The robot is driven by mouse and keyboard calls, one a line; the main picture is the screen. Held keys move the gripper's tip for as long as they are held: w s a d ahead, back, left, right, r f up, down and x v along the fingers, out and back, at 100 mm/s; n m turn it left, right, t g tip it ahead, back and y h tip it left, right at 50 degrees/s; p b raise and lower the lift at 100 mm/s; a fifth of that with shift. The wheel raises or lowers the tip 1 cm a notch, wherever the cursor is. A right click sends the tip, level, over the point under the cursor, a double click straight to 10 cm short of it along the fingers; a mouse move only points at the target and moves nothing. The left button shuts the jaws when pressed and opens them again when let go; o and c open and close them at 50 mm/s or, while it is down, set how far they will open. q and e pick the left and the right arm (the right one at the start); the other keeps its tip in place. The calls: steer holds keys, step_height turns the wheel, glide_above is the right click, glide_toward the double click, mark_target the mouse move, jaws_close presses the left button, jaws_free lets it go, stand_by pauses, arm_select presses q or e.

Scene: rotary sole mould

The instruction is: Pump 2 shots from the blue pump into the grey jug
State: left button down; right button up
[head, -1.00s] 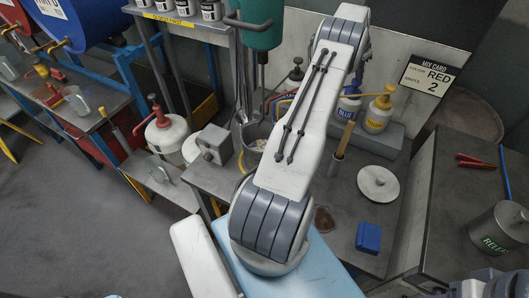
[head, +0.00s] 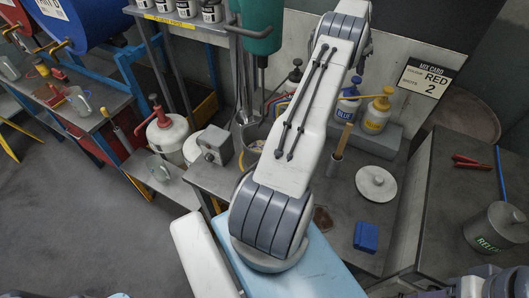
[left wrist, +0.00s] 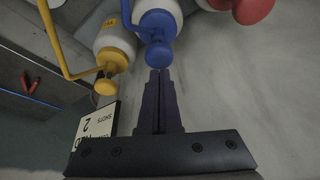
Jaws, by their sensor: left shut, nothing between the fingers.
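The blue pump (head: 346,108), a white bottle with a blue label and blue head, stands beside the yellow pump (head: 376,116) at the back of the table. In the left wrist view its blue head (left wrist: 160,54) is just beyond my left gripper (left wrist: 160,74), which is shut and empty. I cannot tell whether the fingertips touch the head. In the head view my left arm hides part of this area. A greyish jug with a handle (head: 81,100) stands on the left bench; I cannot tell surely that it is the grey jug.
A card (head: 427,78) reads RED 2. A red-topped pump can (head: 165,132) stands left. A round lid (head: 376,183) and blue block (head: 366,237) lie on the table. A release pot (head: 497,230) stands right. A red pump head (left wrist: 252,8) is near the wrist view's top.

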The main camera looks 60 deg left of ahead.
mark_target(357, 78)
arm_select(q)
steer(key=shift+f, duration=0.1)
steer(key=shift+f+b, duration=1.05)
steer(key=shift+f, duration=0.5)
steer(key=shift+r, duration=0.1)
steer(key=shift+r+p, duration=1.15)
steer(key=shift+r, duration=0.35)
steer(key=shift+r, duration=0.1)
step_height(357, 78, up, 6)
steer(key=p, duration=0.4)
